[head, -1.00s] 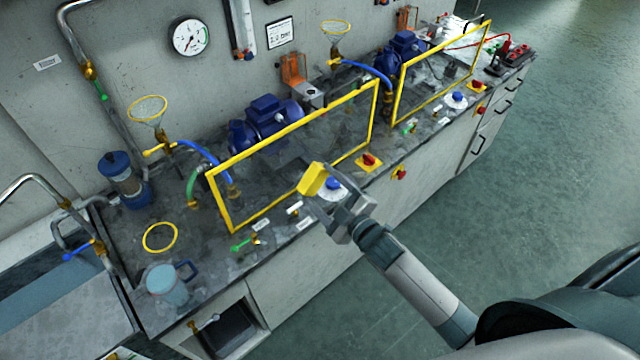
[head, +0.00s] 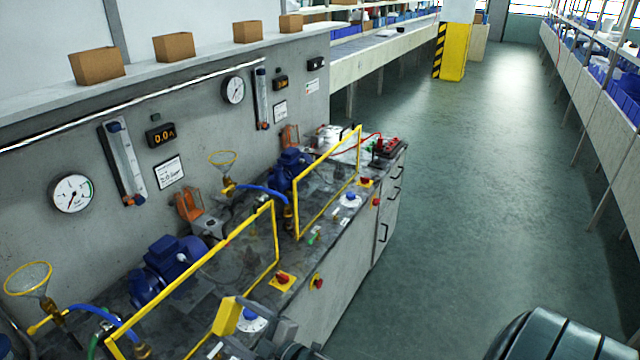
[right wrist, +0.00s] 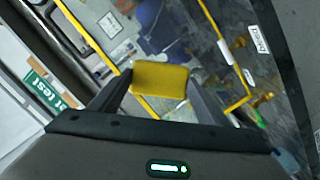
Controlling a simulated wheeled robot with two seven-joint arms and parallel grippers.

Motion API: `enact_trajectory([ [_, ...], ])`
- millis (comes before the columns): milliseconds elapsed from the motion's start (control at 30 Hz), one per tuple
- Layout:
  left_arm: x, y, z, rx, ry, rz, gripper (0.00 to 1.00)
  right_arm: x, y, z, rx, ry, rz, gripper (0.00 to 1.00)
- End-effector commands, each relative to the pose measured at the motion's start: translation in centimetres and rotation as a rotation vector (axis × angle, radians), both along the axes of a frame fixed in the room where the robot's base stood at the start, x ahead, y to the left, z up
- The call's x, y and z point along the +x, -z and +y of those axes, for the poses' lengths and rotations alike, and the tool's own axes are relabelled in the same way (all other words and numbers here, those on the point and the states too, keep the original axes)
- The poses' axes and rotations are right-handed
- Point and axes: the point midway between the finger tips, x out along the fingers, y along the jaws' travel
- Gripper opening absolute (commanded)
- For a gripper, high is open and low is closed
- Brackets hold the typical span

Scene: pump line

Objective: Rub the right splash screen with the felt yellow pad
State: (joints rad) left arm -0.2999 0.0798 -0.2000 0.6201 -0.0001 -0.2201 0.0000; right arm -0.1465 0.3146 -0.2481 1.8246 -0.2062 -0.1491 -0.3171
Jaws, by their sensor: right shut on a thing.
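The right splash screen (head: 296,212) is a clear panel in a yellow frame, upright on the bench in the middle of the head view. A second yellow-framed screen (head: 274,232) stands nearer, at lower left. My right gripper (head: 236,328) is shut on the yellow felt pad (head: 227,316), low in the head view, in front of the nearer screen and well short of the right one. The right wrist view shows the pad (right wrist: 160,79) between the fingers (right wrist: 158,92), with a yellow frame beyond it. My left gripper is not in view.
Blue pumps (head: 168,262) stand behind the screens. Red knobs on yellow plates (head: 283,281) and a blue-capped white item (head: 350,200) sit along the bench's front edge. A red and black device (head: 388,147) stands at the far end. The floor (head: 450,220) to the right is clear.

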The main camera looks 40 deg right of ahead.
Motion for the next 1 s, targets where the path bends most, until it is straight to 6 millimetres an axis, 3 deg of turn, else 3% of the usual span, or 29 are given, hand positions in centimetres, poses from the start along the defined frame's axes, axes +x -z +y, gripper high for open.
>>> enact_trajectory([
  [167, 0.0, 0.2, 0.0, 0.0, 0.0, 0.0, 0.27, 0.0, 0.0, 0.1, 0.0, 0.001, -0.001, 0.52],
  [367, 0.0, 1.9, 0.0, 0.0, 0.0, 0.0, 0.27, 0.1, -0.4, 0.8, -0.007, 0.017, -0.005, 0.52],
  [567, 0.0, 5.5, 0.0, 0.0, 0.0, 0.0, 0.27, -0.1, -2.0, 1.8, -0.018, 0.067, -0.01, 0.52],
  [800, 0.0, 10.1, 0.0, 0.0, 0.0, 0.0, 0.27, -2.0, -4.9, 2.0, -0.016, 0.162, -0.012, 0.52],
  [1000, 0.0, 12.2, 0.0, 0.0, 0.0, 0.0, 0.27, -3.9, -6.6, 1.3, -0.003, 0.222, -0.006, 0.52],
])
